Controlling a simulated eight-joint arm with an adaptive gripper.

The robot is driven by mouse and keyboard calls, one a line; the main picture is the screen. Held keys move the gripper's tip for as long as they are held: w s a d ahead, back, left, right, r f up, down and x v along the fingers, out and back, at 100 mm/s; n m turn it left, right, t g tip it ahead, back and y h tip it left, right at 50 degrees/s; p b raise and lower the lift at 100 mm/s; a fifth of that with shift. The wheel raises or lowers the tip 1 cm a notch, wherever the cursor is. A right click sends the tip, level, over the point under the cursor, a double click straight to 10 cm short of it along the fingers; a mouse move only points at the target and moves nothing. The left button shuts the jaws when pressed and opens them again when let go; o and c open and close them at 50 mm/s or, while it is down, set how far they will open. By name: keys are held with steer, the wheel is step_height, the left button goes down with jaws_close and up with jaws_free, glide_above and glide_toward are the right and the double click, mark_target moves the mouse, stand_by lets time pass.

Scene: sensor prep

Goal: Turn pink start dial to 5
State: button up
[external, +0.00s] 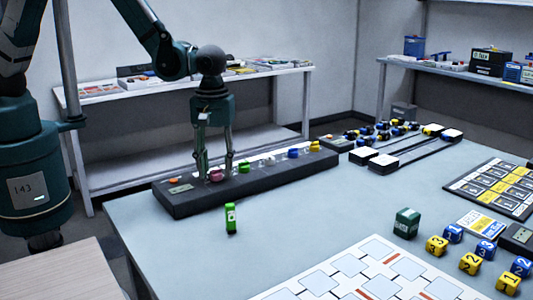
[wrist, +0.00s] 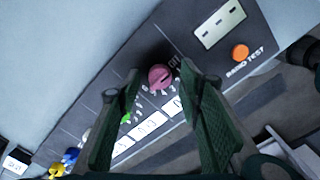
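The pink dial (external: 216,175) sits on the left part of a long dark panel (external: 180,206), and it shows larger in the wrist view (wrist: 160,77). My gripper (external: 215,176) points straight down over it.
A green dial (external: 244,167), a blue knob (external: 293,153) and a yellow knob (external: 314,146) sit farther along the panel. An orange button (wrist: 240,52) and small display (wrist: 220,24) are at its near end.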

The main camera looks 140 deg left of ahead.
steer(key=shift+f, duration=0.35)
steer(key=c, duration=0.9)
